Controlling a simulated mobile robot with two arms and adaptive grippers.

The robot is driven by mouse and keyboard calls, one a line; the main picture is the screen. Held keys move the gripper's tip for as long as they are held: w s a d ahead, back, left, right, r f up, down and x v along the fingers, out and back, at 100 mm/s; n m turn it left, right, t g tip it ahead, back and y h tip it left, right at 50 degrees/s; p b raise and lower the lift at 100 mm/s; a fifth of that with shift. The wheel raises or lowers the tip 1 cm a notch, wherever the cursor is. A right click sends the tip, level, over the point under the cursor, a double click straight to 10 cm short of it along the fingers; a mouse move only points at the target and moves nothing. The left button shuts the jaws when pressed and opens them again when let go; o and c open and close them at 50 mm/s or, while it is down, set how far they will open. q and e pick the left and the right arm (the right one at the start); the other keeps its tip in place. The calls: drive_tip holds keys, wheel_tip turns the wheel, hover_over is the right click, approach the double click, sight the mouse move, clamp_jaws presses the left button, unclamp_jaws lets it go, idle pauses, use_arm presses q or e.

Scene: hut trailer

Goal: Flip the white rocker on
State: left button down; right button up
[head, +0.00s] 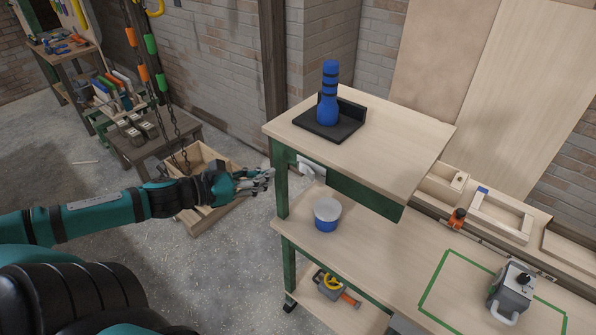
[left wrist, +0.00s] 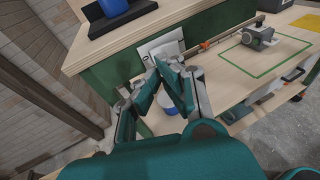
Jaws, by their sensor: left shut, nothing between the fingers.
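The white rocker switch (head: 311,167) is mounted on the green side panel under the raised wooden top. It also shows in the left wrist view as a white plate (left wrist: 160,46), partly covered by my fingertips. My left gripper (head: 270,177) is shut and empty, just left of the switch in the head view. In the left wrist view its fingertips (left wrist: 168,66) come together in front of the plate's lower part. I cannot tell whether they touch it or which way the rocker is tilted. My right gripper is not in view.
A blue bottle (head: 329,95) stands on a black base on the raised top (head: 400,135). A blue and white tub (head: 326,214) sits on the bench below the switch. A grey device (head: 511,290) stands inside a green outline. A wooden crate (head: 196,217) is on the floor behind my gripper.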

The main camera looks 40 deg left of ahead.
use_arm(q)
drive_tip(key=shift+m+g+h, duration=0.5)
drive_tip(key=shift+g, duration=0.2)
drive_tip(key=s, duration=0.1)
drive_tip(key=s+p, duration=0.1)
drive_tip(key=s, duration=0.1)
drive_tip(key=s+a, duration=0.1)
drive_tip(key=s, duration=0.1)
drive_tip(key=shift+s+f+p, duration=0.25)
drive_tip(key=shift+f+p, duration=0.05)
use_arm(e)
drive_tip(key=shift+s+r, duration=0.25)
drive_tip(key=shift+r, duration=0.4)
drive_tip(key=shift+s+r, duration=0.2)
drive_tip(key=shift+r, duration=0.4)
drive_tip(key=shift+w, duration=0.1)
use_arm(q)
drive_tip(key=b, duration=0.6)
approach(307, 172)
drive_tip(key=w+d+f, duration=0.3)
drive_tip(key=d, duration=0.1)
drive_tip(key=shift+b+x, duration=0.9)
drive_tip(key=shift+b, duration=2.3)
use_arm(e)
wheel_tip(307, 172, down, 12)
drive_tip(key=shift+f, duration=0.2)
